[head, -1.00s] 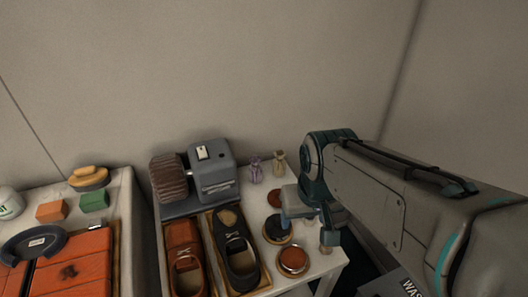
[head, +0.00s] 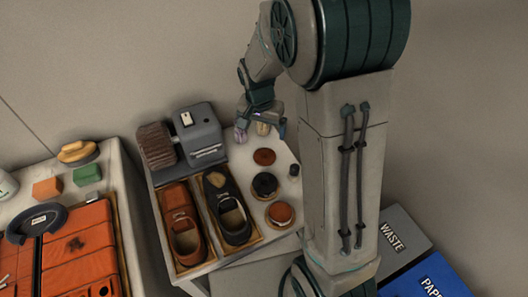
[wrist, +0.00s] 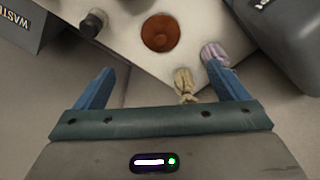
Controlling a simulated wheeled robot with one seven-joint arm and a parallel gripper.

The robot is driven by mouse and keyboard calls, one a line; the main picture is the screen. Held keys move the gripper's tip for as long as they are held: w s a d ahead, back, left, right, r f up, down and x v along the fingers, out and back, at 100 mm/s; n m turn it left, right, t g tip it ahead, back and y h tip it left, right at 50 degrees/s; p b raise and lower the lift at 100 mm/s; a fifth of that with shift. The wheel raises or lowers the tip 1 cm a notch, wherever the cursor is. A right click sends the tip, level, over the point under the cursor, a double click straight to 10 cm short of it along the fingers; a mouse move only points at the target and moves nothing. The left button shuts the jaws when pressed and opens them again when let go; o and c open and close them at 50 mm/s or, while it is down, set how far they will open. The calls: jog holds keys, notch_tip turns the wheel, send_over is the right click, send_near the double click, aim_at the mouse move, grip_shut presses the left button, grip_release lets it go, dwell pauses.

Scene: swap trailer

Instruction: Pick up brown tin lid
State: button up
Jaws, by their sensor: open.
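A round reddish-brown disc (head: 264,156) lies flat at the back of the table's right part; it looks like the brown tin lid. It also shows in the wrist view (wrist: 160,33), ahead of and between my fingers. A black round tin (head: 265,184) and an orange-brown tin with a pale rim (head: 280,213) sit in a row in front of it. My gripper (head: 264,122) is open and empty, beyond the disc near the table's back edge. Its blue fingers are spread wide in the wrist view (wrist: 162,88), apart from the disc.
Lavender (wrist: 215,53) and beige (wrist: 185,85) small bags stand near my fingers. A small dark knob-like object (head: 294,170) is right of the tins. A grey brush machine (head: 198,136) and boxed shoes (head: 228,215) fill the left. A waste bin (head: 392,236) stands right.

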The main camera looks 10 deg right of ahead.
aim_at(265, 152)
jog(key=f, duration=0.4)
jog(key=w+f, duration=0.1)
jog(key=f, duration=0.4)
jog(key=w+d+f, duration=0.1)
jog(key=f, duration=0.3)
jog(key=shift+f+p, duration=0.35)
jog(key=c, duration=1)
